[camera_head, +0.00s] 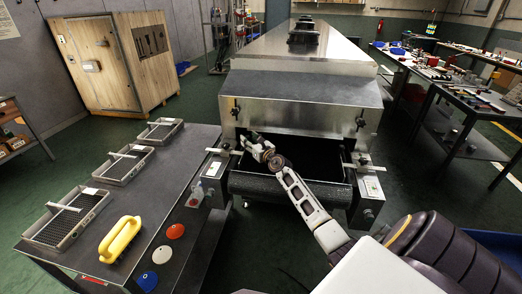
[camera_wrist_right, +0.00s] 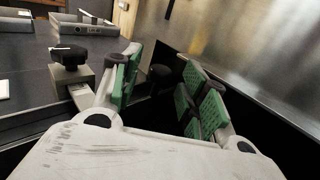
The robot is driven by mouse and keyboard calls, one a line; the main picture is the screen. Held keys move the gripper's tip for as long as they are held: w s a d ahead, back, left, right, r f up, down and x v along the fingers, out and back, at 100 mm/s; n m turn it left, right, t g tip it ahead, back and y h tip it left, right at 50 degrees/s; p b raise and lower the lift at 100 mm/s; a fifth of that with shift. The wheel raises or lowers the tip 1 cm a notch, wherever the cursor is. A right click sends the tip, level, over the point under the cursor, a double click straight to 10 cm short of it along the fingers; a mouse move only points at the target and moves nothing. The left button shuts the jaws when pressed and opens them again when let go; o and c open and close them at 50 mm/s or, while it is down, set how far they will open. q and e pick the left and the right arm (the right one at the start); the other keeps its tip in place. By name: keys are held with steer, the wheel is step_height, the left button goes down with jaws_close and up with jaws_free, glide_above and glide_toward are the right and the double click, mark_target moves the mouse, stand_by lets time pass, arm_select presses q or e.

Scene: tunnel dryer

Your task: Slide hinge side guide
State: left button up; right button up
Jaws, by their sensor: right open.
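The tunnel dryer (camera_head: 300,87) has a dark infeed belt (camera_head: 285,188) between two metal side brackets, the left one (camera_head: 215,165) and the right one (camera_head: 369,188), each with a black knob. I cannot tell for sure which part is the side guide. My right gripper (camera_head: 250,142) is over the left part of the dryer mouth, close to the left bracket. In the right wrist view its green-padded fingers (camera_wrist_right: 160,88) are apart, with a dark knob (camera_wrist_right: 160,74) showing between them. Another black knob (camera_wrist_right: 69,56) on a metal block stands left of the fingers. My left gripper is out of view.
A dark table (camera_head: 180,185) at left bears several metal mesh trays (camera_head: 92,200), a yellow handle (camera_head: 120,240) and coloured discs (camera_head: 175,231). A wooden cabinet (camera_head: 90,70) stands behind. Workbenches (camera_head: 450,95) line the right. Green floor is free between them and the dryer.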

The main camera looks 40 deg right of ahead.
steer(key=shift+s+a, duration=0.15)
steer(key=shift+s, duration=1.75)
steer(key=shift+s+a, duration=0.15)
steer(key=shift+s, duration=1.7)
steer(key=shift+s+a, duration=0.15)
steer(key=shift+s, duration=1.75)
